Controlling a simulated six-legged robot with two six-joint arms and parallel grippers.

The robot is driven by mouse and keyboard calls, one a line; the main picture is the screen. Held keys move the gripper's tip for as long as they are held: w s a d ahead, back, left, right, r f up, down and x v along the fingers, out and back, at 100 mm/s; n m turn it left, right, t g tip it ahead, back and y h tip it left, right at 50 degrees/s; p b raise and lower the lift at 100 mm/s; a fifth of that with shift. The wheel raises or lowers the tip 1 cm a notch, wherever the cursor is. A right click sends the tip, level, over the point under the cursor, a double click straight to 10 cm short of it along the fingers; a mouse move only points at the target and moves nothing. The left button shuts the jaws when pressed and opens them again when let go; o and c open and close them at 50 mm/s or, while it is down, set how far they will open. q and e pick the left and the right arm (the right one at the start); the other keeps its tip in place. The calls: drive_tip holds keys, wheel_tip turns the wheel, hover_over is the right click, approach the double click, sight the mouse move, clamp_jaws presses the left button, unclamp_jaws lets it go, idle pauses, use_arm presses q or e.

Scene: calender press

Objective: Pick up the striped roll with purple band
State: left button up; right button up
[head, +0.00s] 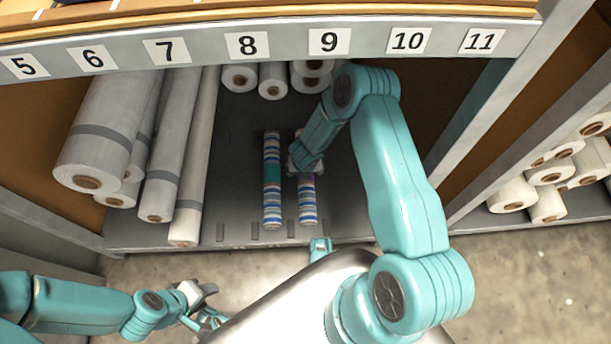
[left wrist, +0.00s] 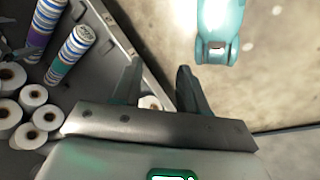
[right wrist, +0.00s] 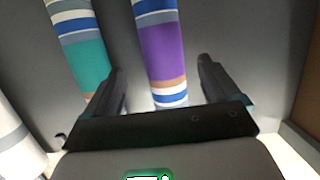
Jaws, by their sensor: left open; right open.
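Two striped rolls lie side by side on the dark shelf. The roll with the purple band (right wrist: 163,52) shows between the fingers of my right gripper (right wrist: 163,78) in the right wrist view. I cannot tell whether the fingers reach down beside it. In the head view this is the right-hand roll (head: 307,205), its middle hidden by my right gripper (head: 301,168). It also shows in the left wrist view (left wrist: 39,38). The roll with the green band (head: 272,175) lies just left. My right gripper is open. My left gripper (head: 209,304) is open and empty, low in front of the shelf.
Large grey and white rolls (head: 105,130) fill the shelf's left side. Several white rolls (head: 272,82) lie at the back. The shelf right of the striped rolls looks clear, up to a slanted divider (head: 490,130). More white rolls (head: 548,203) are beyond it.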

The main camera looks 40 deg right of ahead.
drive_tip(key=b+x, duration=0.2)
drive_tip(key=x, duration=0.2)
drive_tip(key=shift+d+f+b, duration=0.2)
drive_tip(key=shift+f+b, duration=0.1)
drive_tip(key=shift+f, duration=0.05)
drive_tip(key=shift+w+d+f, duration=0.1)
drive_tip(key=shift+w+f, duration=0.05)
drive_tip(key=shift+f, duration=0.25)
drive_tip(key=c, duration=1.5)
wheel_tip(320, 180, up, 9)
drive_tip(key=p, duration=0.4)
drive_tip(key=shift+r, duration=0.6)
